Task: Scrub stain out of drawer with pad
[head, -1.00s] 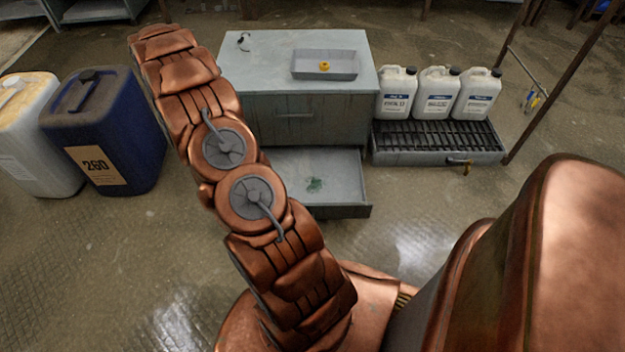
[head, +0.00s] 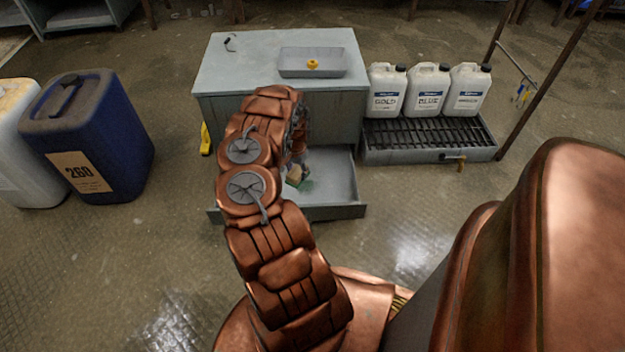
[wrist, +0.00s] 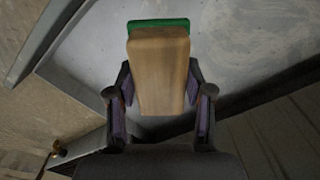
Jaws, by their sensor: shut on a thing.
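The open drawer (head: 338,180) is pulled out at the front of a grey cabinet, and its grey floor also shows in the wrist view (wrist: 235,50). My gripper (wrist: 160,95) is shut on the pad (wrist: 158,65), a tan block with a green face at its far end. The gripper and pad are inside the drawer's outline. In the head view the pad (head: 295,174) is partly hidden behind my arm. A green patch shows beside it; I cannot tell whether this is stain or pad face. No stain shows in the wrist view. Contact with the floor is unclear.
A shallow tray (head: 313,63) with a yellow item sits on the cabinet top (head: 235,65). White jugs (head: 428,90) stand on a slatted platform (head: 425,145) at right, by a rusty post. A blue container (head: 88,140) and a pale one stand left. Floor between is clear.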

